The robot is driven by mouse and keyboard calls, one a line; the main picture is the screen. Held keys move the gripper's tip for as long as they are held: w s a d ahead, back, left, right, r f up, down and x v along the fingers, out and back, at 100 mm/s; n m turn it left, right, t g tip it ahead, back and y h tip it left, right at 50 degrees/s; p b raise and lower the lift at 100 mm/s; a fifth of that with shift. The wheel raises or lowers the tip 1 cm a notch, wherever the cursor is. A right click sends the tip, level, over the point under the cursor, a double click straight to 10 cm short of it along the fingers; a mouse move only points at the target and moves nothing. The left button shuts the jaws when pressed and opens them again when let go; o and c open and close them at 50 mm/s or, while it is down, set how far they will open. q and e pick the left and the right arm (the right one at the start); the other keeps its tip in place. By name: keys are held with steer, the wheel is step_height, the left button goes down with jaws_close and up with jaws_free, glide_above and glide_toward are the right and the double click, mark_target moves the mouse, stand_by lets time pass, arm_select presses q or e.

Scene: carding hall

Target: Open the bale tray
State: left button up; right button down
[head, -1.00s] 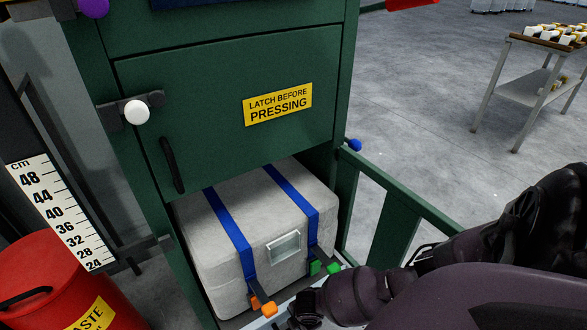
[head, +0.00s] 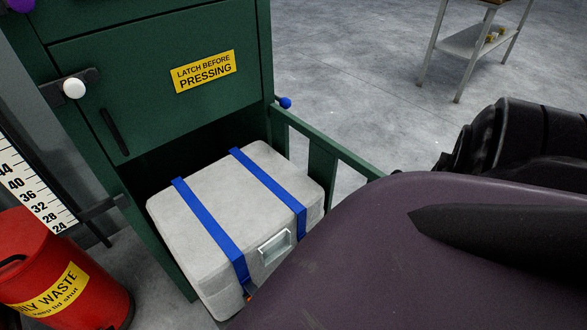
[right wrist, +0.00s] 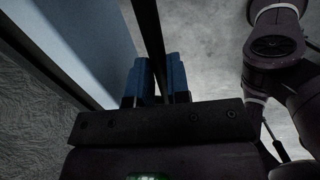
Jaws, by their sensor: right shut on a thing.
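In the head view a grey bale (head: 210,188) with two blue straps sits low in the green press (head: 150,60), under its shut upper door. It stands well out of the opening, with a dark gap behind it. The tray under it is hidden by the bale and my arm. In the right wrist view my right gripper (right wrist: 160,72) has its blue fingers shut on a thin dark bar (right wrist: 150,30), which looks like the tray's handle. In the head view my own arm hides that gripper. My left gripper is in neither view.
A red waste bin (head: 75,275) stands at the left, below a white centimetre scale (head: 35,185). A green side rail (head: 335,150) runs along the right of the bale. A metal trolley (head: 465,42) stands on the open floor at the back right.

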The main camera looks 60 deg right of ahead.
steer(key=shift+s, duration=0.25)
steer(key=shift+f, duration=0.1)
steer(key=c, duration=1.1)
jaws_free()
step_height(320, 180, up, 11)
steer(key=s+p, duration=0.2)
steer(key=p, duration=0.2)
steer(key=shift+a+f, duration=0.15)
steer(key=shift+a, duration=0.15)
